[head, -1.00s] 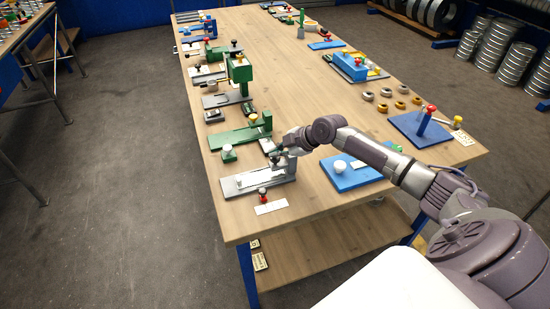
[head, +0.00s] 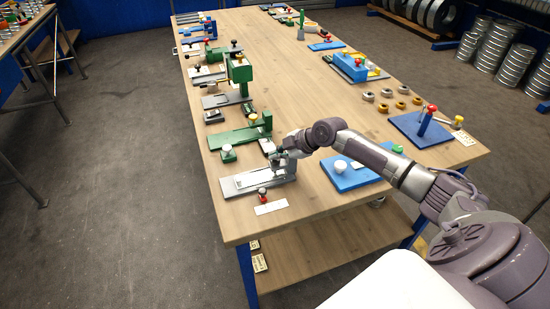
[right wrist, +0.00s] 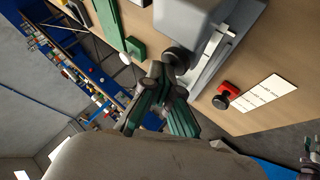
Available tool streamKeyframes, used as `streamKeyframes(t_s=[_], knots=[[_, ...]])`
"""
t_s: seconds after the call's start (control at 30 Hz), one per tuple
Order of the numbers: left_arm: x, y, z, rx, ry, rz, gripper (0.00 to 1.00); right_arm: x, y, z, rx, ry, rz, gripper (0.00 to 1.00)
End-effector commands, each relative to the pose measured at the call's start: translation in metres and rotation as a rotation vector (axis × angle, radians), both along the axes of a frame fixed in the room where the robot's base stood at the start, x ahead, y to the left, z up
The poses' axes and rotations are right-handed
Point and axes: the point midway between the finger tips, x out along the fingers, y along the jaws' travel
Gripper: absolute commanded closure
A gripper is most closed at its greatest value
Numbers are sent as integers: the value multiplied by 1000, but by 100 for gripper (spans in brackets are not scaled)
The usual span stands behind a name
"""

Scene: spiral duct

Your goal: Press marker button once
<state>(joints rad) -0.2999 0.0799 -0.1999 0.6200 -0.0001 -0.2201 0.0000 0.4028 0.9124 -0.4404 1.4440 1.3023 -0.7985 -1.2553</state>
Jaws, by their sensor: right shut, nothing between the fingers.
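My right gripper (head: 280,160) is shut and empty over the right end of a grey fixture (head: 246,182) at the near left corner of the table. In the right wrist view its fingertips (right wrist: 163,80) are close beside a round black knob (right wrist: 177,60) on the grey block (right wrist: 187,22); I cannot tell whether they touch it. A small red piece with a black knob (head: 263,194) stands in front of the fixture, and it also shows in the right wrist view (right wrist: 226,95). No readable label tells which one is the marker button.
A white card (head: 271,207) lies near the red piece. Several more fixtures line both table sides; the table's middle is clear.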

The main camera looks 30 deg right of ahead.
Motion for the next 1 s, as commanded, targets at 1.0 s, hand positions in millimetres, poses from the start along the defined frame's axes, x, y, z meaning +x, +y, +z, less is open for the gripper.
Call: streamKeyframes(t_s=[1.0], knots=[[0,0,14,0,0,0,60,0,0,23,-1,2,1,100]])
